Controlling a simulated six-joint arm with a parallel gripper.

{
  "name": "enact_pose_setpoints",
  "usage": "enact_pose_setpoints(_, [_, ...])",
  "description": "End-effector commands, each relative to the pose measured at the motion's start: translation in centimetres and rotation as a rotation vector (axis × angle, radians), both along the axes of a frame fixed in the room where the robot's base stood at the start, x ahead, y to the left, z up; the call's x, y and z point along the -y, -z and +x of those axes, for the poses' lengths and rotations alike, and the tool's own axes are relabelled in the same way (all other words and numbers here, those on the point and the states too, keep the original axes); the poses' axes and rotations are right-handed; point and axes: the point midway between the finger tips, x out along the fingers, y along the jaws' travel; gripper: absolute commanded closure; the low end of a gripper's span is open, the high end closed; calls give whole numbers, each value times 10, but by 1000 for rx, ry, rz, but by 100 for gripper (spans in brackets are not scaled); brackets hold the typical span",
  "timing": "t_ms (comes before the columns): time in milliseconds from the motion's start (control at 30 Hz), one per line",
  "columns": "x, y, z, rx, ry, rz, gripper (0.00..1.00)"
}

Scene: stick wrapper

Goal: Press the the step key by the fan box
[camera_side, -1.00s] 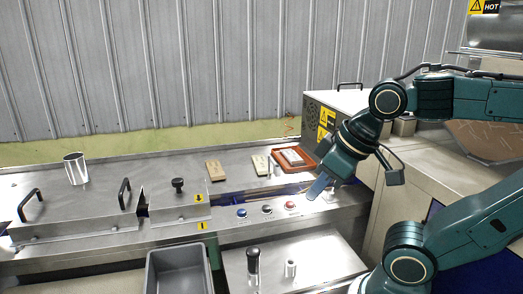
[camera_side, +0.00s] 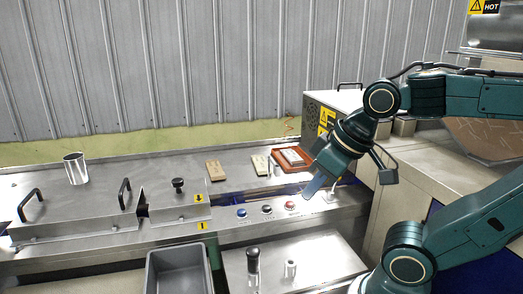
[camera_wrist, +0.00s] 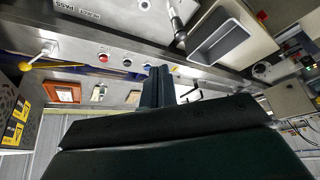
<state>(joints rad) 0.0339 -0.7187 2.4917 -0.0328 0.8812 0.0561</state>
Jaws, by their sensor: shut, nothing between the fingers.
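The fan box (camera_side: 313,113), a metal box with a vent and yellow warning labels, stands behind my gripper. Its labels show at the left edge of the wrist view (camera_wrist: 15,125). A row of round buttons lies on the sloped front panel: a red one (camera_side: 290,205) nearest the fan box, a dark one (camera_side: 266,209) and a blue one (camera_side: 241,212). The red one (camera_wrist: 104,57) and dark one (camera_wrist: 127,62) also show in the wrist view. I cannot tell which is the step key. My gripper (camera_side: 309,194) is shut and empty, above and right of the red button, apparently apart from it.
An orange tray (camera_side: 282,166) and pale packs (camera_side: 215,170) lie behind the panel. A grey bin (camera_side: 178,250) and a black-handled tool (camera_side: 253,262) are in front. A metal cup (camera_side: 76,170) stands far left.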

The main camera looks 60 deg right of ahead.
Motion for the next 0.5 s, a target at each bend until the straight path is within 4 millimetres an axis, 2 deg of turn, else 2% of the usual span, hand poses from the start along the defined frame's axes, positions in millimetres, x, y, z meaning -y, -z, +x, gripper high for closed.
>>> enact_pose_setpoints(167, [3,3,17,-13,114,73,100])
enact_pose_setpoints(500, [17,13,64,-42,451,321,100])
